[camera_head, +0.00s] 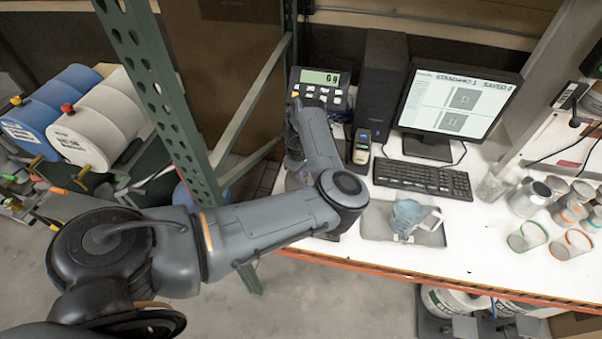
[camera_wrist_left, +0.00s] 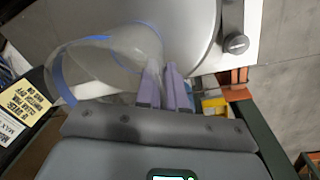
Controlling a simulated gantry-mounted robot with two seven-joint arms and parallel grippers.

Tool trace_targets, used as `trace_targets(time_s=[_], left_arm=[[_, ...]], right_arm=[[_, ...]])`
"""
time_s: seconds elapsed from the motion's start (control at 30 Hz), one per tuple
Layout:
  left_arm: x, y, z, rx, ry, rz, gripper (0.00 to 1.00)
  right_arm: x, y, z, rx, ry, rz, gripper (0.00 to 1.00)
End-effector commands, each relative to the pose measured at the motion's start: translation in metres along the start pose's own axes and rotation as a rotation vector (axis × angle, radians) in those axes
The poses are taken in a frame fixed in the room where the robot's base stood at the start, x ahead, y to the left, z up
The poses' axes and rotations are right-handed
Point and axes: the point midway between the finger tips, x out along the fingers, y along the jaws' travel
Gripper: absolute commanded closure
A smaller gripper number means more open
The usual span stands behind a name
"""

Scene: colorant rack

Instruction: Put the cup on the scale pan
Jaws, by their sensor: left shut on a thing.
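The cup (camera_wrist_left: 105,72) is clear with a blue rim and shows in the left wrist view. My left gripper (camera_wrist_left: 168,85) is shut on the cup's wall with its pale purple fingers. The round metal scale pan (camera_wrist_left: 185,22) lies beyond the cup and partly shows through it. Whether the cup touches the pan I cannot tell. In the head view my left arm reaches over the bench's left end and hides the cup and most of the scale area. The scale display (camera_head: 320,78) stands behind the arm. My right gripper is not in view.
A grey tray (camera_head: 376,222) with a pale blue item lies right of my arm. A keyboard (camera_head: 422,178), a monitor (camera_head: 458,104) and a small handheld device (camera_head: 361,148) stand behind. Several cups (camera_head: 527,236) crowd the right. A green post (camera_head: 165,95) rises left of the bench.

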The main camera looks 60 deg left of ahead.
Motion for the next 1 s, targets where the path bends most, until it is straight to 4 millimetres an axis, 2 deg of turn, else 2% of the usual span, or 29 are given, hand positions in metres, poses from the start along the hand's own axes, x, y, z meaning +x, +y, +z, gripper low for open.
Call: trace_targets(time_s=[0.37, 0.4, 0.53, 0.83, 1.0], left_arm=[[0.004, 0.000, 0.000, 0.001, 0.000, 0.001, 1.00], [0.003, 0.000, 0.000, 0.000, 0.000, 0.001, 0.85], [0.002, 0.000, 0.000, 0.000, 0.000, 0.001, 0.66], [0.001, 0.000, 0.000, 0.000, 0.000, 0.001, 0.66], [-0.011, 0.002, 0.001, -0.002, -0.002, 0.005, 0.66]], right_arm=[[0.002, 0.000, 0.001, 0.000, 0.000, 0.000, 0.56], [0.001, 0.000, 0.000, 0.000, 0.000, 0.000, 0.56], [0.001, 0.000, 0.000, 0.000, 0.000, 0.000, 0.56], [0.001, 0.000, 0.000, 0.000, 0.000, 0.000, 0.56], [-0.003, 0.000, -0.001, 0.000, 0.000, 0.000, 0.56]])
